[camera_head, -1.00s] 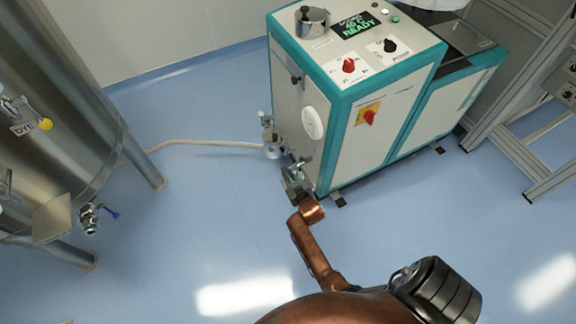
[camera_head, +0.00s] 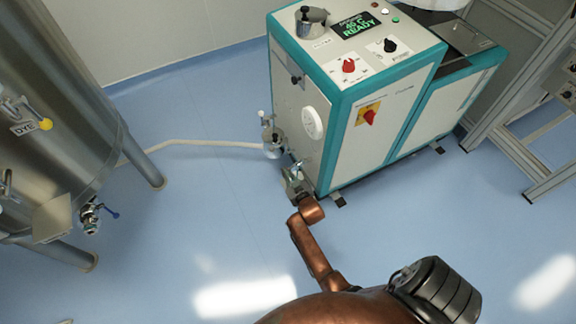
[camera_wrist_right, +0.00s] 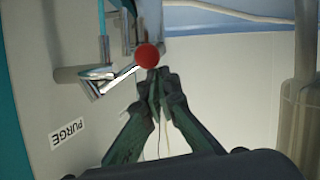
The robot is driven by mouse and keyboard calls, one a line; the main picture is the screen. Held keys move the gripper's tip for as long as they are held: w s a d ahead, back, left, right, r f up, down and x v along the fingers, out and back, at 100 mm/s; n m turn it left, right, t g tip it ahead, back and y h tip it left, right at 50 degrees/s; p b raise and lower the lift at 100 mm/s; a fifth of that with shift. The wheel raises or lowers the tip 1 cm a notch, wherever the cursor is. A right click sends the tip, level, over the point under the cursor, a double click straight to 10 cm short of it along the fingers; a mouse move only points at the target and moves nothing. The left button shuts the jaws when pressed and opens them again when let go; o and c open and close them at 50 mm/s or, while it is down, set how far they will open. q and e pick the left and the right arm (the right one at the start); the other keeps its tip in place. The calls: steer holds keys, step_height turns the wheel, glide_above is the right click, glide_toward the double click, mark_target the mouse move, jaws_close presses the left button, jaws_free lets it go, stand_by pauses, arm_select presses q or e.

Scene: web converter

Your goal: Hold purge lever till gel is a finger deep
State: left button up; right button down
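The purge lever (camera_wrist_right: 118,80) is a shiny metal bar with a red ball knob (camera_wrist_right: 147,55), in the right wrist view beside the PURGE label (camera_wrist_right: 67,132). My right gripper (camera_wrist_right: 158,76) has its green fingertips together right at the knob. They look shut, with nothing seen between them; I cannot tell whether they touch the knob. In the head view the right gripper (camera_head: 297,185) is at the lower left side of the machine (camera_head: 345,165). A clear container (camera_wrist_right: 300,120) stands at the right edge of the wrist view; its gel level cannot be made out. My left gripper is not in view.
The machine's display (camera_head: 357,24) reads READY. A pale hose (camera_head: 205,144) runs across the floor to a steel tank (camera_head: 60,100) on the left. A metal frame (camera_head: 520,165) stands at the right. The blue floor between tank and machine is mostly clear.

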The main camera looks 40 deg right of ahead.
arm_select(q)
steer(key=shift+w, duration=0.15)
arm_select(e)
steer(key=shift+s+f, duration=0.25)
steer(key=shift+f, duration=0.2)
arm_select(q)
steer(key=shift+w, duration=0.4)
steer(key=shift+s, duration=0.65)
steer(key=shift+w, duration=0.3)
arm_select(e)
step_height(320, 180, up, 11)
steer(key=shift+w, duration=0.2)
